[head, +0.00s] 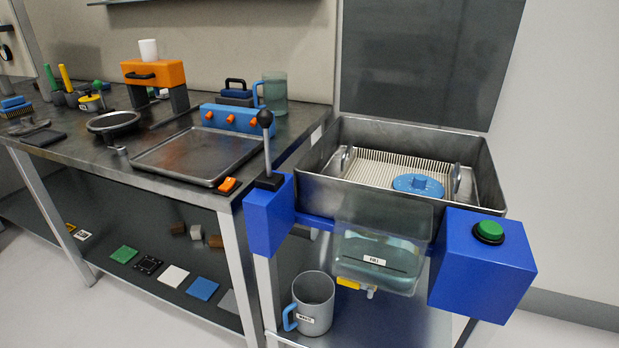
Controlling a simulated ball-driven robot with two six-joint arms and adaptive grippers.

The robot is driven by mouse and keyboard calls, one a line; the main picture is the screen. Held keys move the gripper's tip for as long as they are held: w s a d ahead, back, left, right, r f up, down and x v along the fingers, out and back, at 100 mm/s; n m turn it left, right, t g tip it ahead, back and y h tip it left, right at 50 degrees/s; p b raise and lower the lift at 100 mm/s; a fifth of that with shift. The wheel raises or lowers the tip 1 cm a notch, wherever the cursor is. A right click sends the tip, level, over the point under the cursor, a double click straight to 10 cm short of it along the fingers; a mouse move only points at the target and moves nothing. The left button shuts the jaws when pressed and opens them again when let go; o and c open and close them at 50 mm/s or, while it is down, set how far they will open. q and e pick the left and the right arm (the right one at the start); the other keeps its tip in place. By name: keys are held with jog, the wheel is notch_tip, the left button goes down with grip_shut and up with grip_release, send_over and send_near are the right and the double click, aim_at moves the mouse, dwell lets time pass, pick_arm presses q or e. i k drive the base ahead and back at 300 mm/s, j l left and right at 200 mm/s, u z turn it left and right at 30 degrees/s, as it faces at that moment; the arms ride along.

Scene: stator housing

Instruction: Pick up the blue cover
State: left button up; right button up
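Metal brackets stand on either side of the rack, one close to the cover's right. Neither of my grippers shows in the head view.
A blue box with a green button (489,230) and a lever with a black ball (265,118) flank the basin's front. A clear tank (375,255) hangs below. The workbench at left holds a metal tray (190,158), an orange stand (153,73) and several tools.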

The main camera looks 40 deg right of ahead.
aim_at(423, 184)
jog(key=k+l+u, duration=0.2)
jog(key=l, duration=0.3)
jog(key=k+l+u, duration=0.2)
jog(key=l, duration=0.25)
jog(key=k+l+u, duration=0.2)
jog(key=l, duration=0.25)
jog(key=k+l+u, duration=0.2)
jog(key=k+l, duration=0.15)
